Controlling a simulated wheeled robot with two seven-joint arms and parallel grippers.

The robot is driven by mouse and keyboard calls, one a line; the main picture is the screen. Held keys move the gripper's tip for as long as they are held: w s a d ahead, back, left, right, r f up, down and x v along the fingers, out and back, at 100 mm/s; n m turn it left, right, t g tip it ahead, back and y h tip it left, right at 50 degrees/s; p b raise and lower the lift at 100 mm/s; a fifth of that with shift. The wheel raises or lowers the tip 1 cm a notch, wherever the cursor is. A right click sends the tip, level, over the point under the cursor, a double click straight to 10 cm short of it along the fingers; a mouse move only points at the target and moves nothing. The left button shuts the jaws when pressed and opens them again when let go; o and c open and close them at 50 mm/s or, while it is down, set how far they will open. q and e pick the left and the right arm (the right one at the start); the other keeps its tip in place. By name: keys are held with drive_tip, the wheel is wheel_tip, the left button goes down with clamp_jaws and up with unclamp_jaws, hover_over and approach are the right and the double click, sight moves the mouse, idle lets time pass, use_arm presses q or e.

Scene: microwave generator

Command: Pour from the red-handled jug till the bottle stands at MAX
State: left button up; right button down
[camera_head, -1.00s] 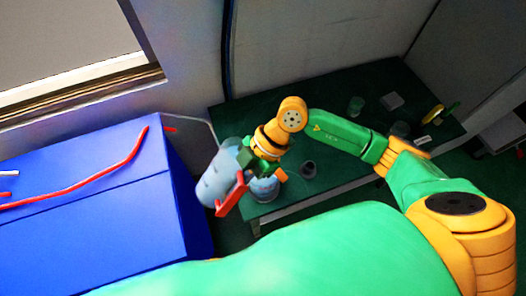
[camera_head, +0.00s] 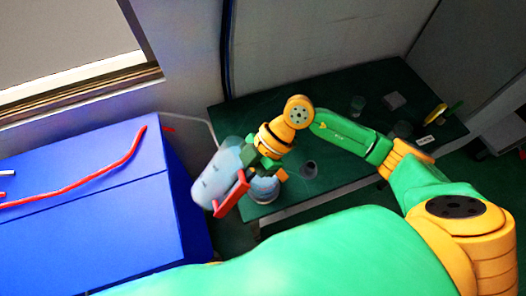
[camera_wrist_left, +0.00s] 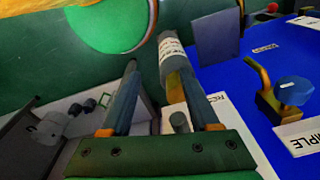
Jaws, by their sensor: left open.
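The red-handled jug (camera_head: 211,184) is clear and bluish, with a red handle (camera_head: 231,196). It is held tilted in the air at the table's left front corner. My right gripper (camera_head: 250,157) is at the jug's upper right side and seems shut on it; its fingertips are partly hidden. A clear bottle-like vessel (camera_head: 264,188) stands just right of the jug, partly covered by the gripper. Its level and any MAX mark are too small to read. My left gripper (camera_wrist_left: 153,78) is open in the left wrist view, with a labelled grey cylinder (camera_wrist_left: 170,50) behind its right finger.
The dark green table (camera_head: 330,95) holds a small dark cup (camera_head: 309,168), a clear beaker (camera_head: 357,105) and a grey block (camera_head: 394,100). A blue box (camera_head: 90,215) with a red bar fills the left.

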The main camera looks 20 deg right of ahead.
drive_tip(key=shift+w, duration=0.15)
drive_tip(key=shift+r+b, duration=0.15)
drive_tip(key=shift+b, duration=0.2)
drive_tip(key=shift+a+r+y, duration=0.1)
drive_tip(key=shift+y, duration=0.3)
drive_tip(key=shift+r+b, duration=0.15)
drive_tip(key=shift+b, duration=0.3)
drive_tip(key=shift+r+y+b, duration=0.2)
drive_tip(key=shift+y+b, duration=0.2)
drive_tip(key=shift+b, duration=0.2)
drive_tip(key=shift+f+g+y+b, duration=0.1)
drive_tip(key=shift+g+y+b, duration=0.55)
drive_tip(key=shift+b, duration=1.55)
idle(0.5)
drive_tip(key=shift+r+y+b, duration=0.3)
drive_tip(key=shift+r+y, duration=0.05)
drive_tip(key=shift+r, duration=0.05)
idle(0.9)
